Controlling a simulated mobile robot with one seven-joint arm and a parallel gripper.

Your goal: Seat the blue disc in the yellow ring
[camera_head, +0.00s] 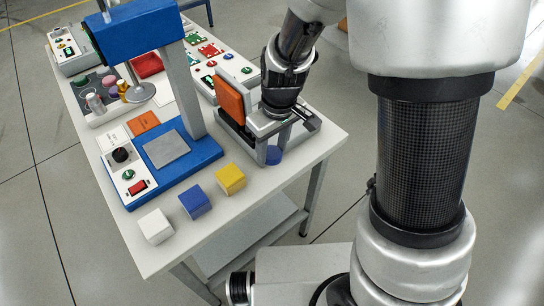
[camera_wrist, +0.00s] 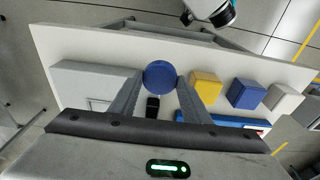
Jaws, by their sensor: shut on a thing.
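My gripper (camera_head: 272,148) is over the right part of the white table. It is shut on the blue disc (camera_wrist: 160,77), which sits between the two fingertips in the wrist view. I cannot tell whether the disc touches the tabletop. I cannot make out a yellow ring in either view; the gripper and arm hide part of the table.
A yellow cube (camera_head: 231,178), a blue cube (camera_head: 194,202) and a white cube (camera_head: 155,226) stand along the table's front edge. A blue press-like machine (camera_head: 205,150) stands left of my gripper. An orange panel (camera_head: 229,102) stands close behind it. The table (camera_head: 305,150) ends just to the right.

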